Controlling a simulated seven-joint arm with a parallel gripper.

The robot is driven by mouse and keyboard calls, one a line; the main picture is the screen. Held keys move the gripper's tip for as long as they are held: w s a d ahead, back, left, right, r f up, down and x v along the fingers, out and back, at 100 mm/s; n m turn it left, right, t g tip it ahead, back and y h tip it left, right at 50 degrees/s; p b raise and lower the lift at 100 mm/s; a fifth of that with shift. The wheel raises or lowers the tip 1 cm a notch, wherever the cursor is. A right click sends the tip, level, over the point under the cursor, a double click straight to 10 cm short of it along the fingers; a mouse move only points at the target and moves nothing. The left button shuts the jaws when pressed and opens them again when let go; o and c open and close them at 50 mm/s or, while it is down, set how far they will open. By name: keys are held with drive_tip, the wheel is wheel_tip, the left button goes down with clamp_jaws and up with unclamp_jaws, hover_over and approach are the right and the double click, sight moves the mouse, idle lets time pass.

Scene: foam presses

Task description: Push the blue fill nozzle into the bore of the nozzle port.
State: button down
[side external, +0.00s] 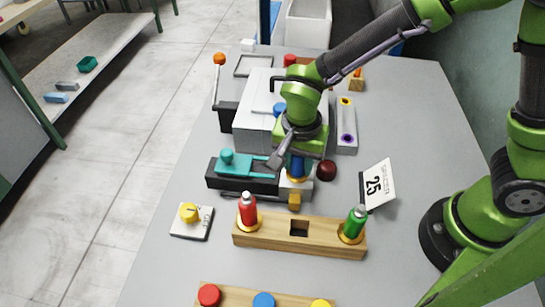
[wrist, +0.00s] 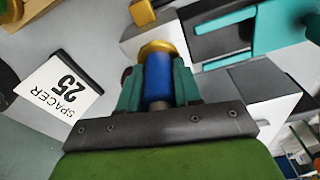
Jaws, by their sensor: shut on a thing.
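The blue fill nozzle (side external: 297,167) is upright between the fingers of my gripper (side external: 297,160), which is shut on it. In the wrist view the blue body (wrist: 158,75) sits between the teal fingertips (wrist: 158,88), with a gold ring (wrist: 157,47) at its far end. The nozzle is at the light grey block of the nozzle port (side external: 303,190), beside the black and teal clamp (side external: 240,170). The bore is hidden behind the nozzle and ring, so I cannot tell how deep the nozzle sits.
A wooden rack (side external: 270,236) holds a red nozzle (side external: 248,210) and a green nozzle (side external: 355,223), with an empty square hole between. A "SPACER 25" card (side external: 378,185) stands right of the port. A dark red ball (side external: 326,170) is close beside my gripper. A large grey block (side external: 250,128) stands behind.

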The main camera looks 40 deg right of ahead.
sight(299, 179)
drive_tip(key=c, duration=0.7)
unclamp_jaws()
wheel_tip(299, 179, up, 17)
drive_tip(key=s+a, duration=0.1)
drive_tip(key=shift+a, duration=0.4)
drive_tip(key=shift+f, duration=0.15)
drive_tip(key=s+d+n+t+y, duration=0.1)
drive_tip(key=s+d+n+t, duration=0.2)
drive_tip(key=d, duration=0.5)
drive_tip(key=s+d+r+n+t+y, duration=0.1)
drive_tip(key=s+d+n+t+y, duration=0.1)
drive_tip(key=d, duration=0.6)
drive_tip(key=shift+s+d+r+n+t, duration=0.25)
drive_tip(key=shift+s+n+t, duration=0.45)
drive_tip(key=shift+s+n, duration=0.35)
